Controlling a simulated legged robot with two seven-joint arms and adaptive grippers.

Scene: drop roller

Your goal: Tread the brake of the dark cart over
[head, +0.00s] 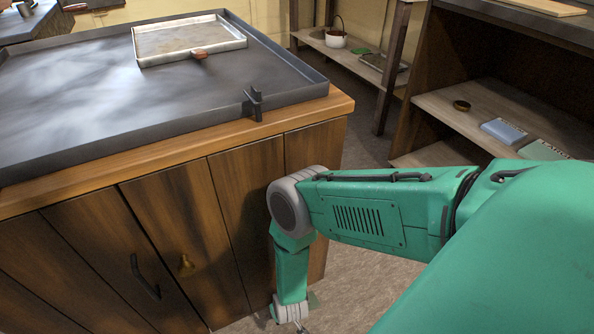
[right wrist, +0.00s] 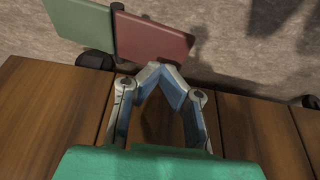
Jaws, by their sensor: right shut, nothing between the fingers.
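The cart (head: 228,195) has brown plank sides and a dark metal tray top (head: 80,75), at the left of the head view. Its brake shows in the right wrist view as a rocker with a green plate (right wrist: 80,30) on the left and a red plate (right wrist: 152,40) on the right. My right gripper (right wrist: 160,70) is shut and empty, its tips just below the red plate in the picture; I cannot tell whether they touch it. In the head view my right arm reaches down beside the cart's corner, with the gripper mostly cut off at the bottom edge. My left gripper is out of view.
Dark round parts, perhaps casters (right wrist: 95,60), sit by the cart's lower edge. A shallow metal tray (head: 190,40) lies on the cart top. Shelves (head: 470,110) stand at right; floor between is clear.

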